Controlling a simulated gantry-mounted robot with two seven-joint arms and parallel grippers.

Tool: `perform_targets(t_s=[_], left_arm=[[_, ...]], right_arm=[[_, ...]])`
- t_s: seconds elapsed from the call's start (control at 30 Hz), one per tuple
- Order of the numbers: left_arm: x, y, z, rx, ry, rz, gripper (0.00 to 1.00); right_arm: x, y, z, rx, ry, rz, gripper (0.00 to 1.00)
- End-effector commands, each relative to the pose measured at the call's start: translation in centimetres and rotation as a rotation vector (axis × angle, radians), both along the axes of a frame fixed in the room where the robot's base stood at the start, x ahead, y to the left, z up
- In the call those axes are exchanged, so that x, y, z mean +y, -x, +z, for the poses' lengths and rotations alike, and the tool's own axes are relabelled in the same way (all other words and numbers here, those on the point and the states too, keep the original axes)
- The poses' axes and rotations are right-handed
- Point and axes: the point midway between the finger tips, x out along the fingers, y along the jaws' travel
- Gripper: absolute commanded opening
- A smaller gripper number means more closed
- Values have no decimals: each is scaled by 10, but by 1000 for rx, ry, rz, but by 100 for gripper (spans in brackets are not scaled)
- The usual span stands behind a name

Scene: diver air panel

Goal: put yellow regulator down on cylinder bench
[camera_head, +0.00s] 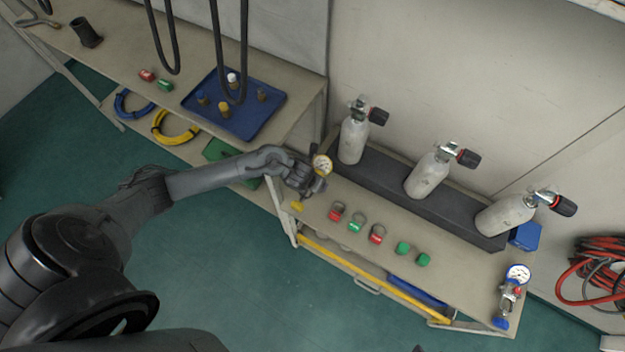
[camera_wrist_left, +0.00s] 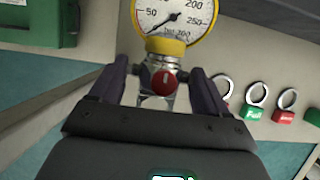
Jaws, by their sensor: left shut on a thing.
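My left gripper (camera_head: 308,186) is shut on the yellow regulator, whose yellow-rimmed gauge (camera_head: 321,165) shows just beyond the fingers. In the left wrist view the gauge (camera_wrist_left: 176,20) and a red knob (camera_wrist_left: 164,83) sit between the two dark fingers of the gripper (camera_wrist_left: 160,75). A yellow end (camera_head: 297,205) of the regulator shows below the hand. The regulator is at the left end of the cylinder bench (camera_head: 460,275); I cannot tell whether it touches the top. My right gripper is not in view.
Red and green tags (camera_head: 377,233) lie along the bench middle. Three grey cylinders (camera_head: 427,176) stand in a dark rack (camera_head: 385,190) behind. A blue regulator (camera_head: 513,290) is at the right end. A second bench at left holds a blue tray (camera_head: 262,123); hoses (camera_head: 244,50) hang over it.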

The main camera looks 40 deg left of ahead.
Motion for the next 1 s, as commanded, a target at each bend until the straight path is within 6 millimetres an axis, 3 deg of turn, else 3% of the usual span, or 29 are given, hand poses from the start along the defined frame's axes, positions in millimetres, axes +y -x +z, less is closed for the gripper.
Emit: perform_targets(t_s=[1.0], left_arm=[[0,-1,-16,-3,0,1,19]], right_arm=[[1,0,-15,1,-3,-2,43]])
